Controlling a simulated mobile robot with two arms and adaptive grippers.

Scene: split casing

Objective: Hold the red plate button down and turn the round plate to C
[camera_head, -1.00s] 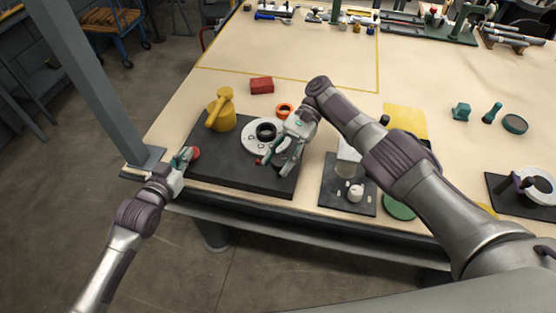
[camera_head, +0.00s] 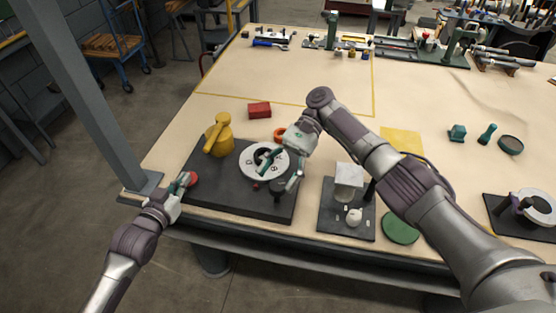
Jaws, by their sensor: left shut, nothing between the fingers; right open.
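The round plate (camera_head: 254,173) is a white disc with dark letters on the dark base board (camera_head: 225,192). My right gripper (camera_head: 283,169) is open over its right side, with a teal fingertip across the disc's middle. The fingers hide part of the disc, and I cannot tell whether they touch it. The letters are too small to read surely. A small red part (camera_head: 257,186) sits at the disc's front edge.
A yellow part with a lever (camera_head: 219,138) stands on the board left of the disc. An orange ring (camera_head: 280,134) and a red block (camera_head: 260,110) lie behind. A second dark board (camera_head: 333,222) with white parts is to the right.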

